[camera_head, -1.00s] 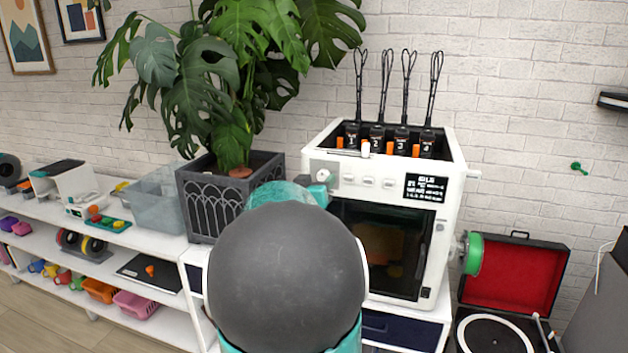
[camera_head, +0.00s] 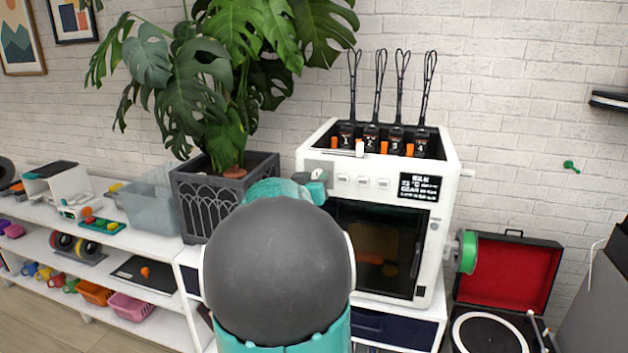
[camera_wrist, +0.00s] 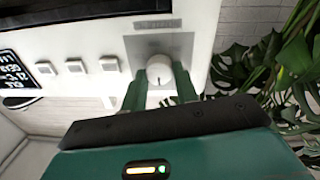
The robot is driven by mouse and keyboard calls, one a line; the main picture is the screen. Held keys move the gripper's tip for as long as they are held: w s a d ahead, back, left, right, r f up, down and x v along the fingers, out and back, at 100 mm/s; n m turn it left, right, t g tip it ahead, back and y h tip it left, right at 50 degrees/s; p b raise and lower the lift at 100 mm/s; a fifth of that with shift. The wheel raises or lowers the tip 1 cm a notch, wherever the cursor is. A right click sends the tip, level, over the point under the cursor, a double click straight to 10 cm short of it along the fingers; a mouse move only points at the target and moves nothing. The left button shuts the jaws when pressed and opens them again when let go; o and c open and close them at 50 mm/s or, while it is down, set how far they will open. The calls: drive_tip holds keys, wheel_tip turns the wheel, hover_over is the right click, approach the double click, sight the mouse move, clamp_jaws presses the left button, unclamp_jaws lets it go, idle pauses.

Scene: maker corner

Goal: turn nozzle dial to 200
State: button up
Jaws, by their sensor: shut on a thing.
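The nozzle dial (camera_wrist: 160,70) is a white round knob on a grey plate on the white 3D printer (camera_head: 385,168). In the wrist view it sits between the tips of the two green fingers of my gripper (camera_wrist: 160,88). The gripper is shut on it, and a dark pointer mark shows on the knob's face. In the head view the gripper (camera_head: 318,182) is at the printer's upper left front, partly hidden by my arm. The numbers around the dial are too small to read.
White buttons (camera_wrist: 73,66) and a black display (camera_head: 419,187) share the printer's front panel. A large potted plant (camera_head: 228,130) stands close to the left of the printer. A green spool (camera_head: 468,252) sticks out at its right, above an open turntable case (camera_head: 512,270).

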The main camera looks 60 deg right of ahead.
drive_tip(key=m, duration=1.3)
drive_tip(key=shift+s+t+y, duration=0.15)
drive_tip(key=shift+t+y, duration=0.15)
drive_tip(key=shift+y, duration=0.1)
idle(0.4)
drive_tip(key=o, duration=1)
drive_tip(key=shift+c, duration=0.2)
drive_tip(key=shift+a, duration=0.1)
drive_tip(key=s+a, duration=0.2)
drive_tip(key=a, duration=1.1)
drive_tip(key=shift+a+r, duration=0.25)
drive_tip(key=shift+r, duration=0.15)
